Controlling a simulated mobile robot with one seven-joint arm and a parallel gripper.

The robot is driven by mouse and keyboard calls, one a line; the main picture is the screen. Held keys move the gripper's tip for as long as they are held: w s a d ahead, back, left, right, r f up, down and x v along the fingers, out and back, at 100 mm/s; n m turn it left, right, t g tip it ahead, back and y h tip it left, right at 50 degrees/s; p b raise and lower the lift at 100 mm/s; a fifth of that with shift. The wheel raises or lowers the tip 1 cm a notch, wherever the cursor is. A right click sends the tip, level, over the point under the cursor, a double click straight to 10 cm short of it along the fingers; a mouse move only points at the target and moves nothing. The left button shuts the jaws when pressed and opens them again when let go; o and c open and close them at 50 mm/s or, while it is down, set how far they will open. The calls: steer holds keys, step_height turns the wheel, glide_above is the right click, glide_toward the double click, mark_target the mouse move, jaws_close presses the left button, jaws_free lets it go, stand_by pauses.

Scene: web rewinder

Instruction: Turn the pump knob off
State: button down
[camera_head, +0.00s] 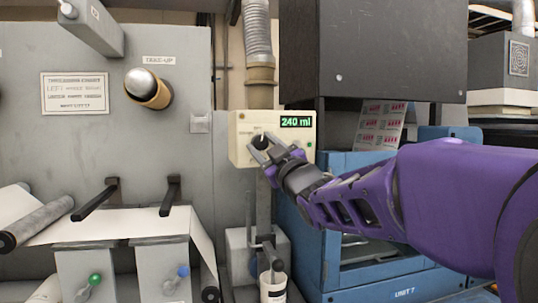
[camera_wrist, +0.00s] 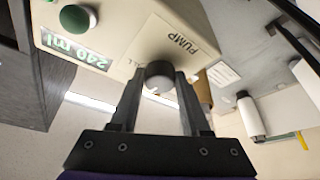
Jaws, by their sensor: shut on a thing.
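The pump box (camera_head: 241,150) is a cream housing with a green display (camera_head: 297,122) reading 240 ml. Its dark round knob (camera_head: 262,140) is on the front face, left of and below the display. My gripper (camera_head: 262,153) is at the box front with its fingers at the knob. In the wrist view the knob (camera_wrist: 159,72) sits between the two fingertips, below the PUMP label (camera_wrist: 182,42), and the gripper (camera_wrist: 160,82) is shut on it. A light mark shows on the knob, but I cannot tell which setting it points to.
A green button (camera_wrist: 76,18) is on the box near the display. A grey machine panel (camera_head: 120,130) with a take-up spindle (camera_head: 148,88) stands to the left. A dark cabinet (camera_head: 385,50) hangs above right, and a blue unit (camera_head: 345,162) stands below it.

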steer(key=shift+r+n+y, duration=0.1)
steer(key=shift+n+y, duration=0.2)
steer(key=shift+n, duration=0.4)
steer(key=shift+g, duration=0.3)
steer(key=shift+c, duration=1.9)
jaws_free()
steer(key=shift+f+b, duration=0.2)
steer(key=shift+b, duration=0.1)
